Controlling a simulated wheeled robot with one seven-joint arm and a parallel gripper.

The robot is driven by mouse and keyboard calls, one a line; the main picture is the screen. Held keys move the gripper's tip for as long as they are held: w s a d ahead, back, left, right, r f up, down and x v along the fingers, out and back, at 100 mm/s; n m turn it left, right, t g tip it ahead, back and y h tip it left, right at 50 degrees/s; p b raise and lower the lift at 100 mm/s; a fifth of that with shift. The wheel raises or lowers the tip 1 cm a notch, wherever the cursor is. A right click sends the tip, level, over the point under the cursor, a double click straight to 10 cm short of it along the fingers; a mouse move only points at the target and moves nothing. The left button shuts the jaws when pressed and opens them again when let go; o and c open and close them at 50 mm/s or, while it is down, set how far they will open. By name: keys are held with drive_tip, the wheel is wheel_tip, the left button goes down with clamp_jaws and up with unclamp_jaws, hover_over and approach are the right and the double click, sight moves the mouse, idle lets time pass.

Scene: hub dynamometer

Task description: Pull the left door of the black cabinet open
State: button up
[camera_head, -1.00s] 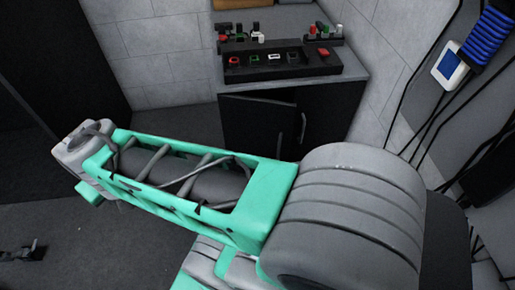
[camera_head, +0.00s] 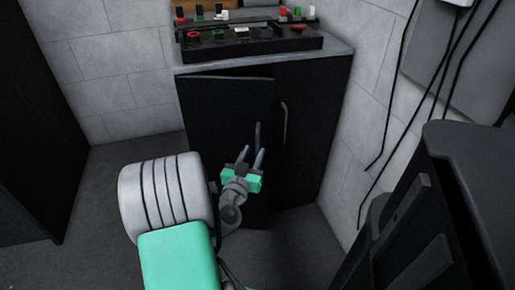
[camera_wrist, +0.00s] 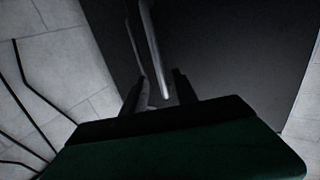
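The black cabinet has a left door (camera_head: 215,115) that stands slightly ajar, with a dark gap along its top, and a right door (camera_head: 310,130) that looks shut. The left door's vertical bar handle (camera_head: 258,134) is just beyond my gripper (camera_head: 252,157). In the wrist view, my gripper (camera_wrist: 157,84) is open, and the end of the bright handle (camera_wrist: 152,45) appears between its two fingers. I cannot tell whether either finger touches it. The right door's handle (camera_head: 284,122) is a little to the right.
A grey countertop (camera_head: 335,50) on the cabinet carries a black control box (camera_head: 250,43) with coloured buttons. Black cables (camera_head: 390,110) hang on the right wall. A dark panel (camera_head: 30,120) stands at the left. Some grey floor (camera_head: 110,200) is clear left of the cabinet.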

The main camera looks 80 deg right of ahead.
sight(257, 144)
drive_tip(key=d, duration=0.5)
drive_tip(key=shift+s+d+p, duration=0.1)
drive_tip(key=shift+p, duration=0.2)
drive_tip(key=shift+c, duration=0.5)
clamp_jaws()
idle(0.5)
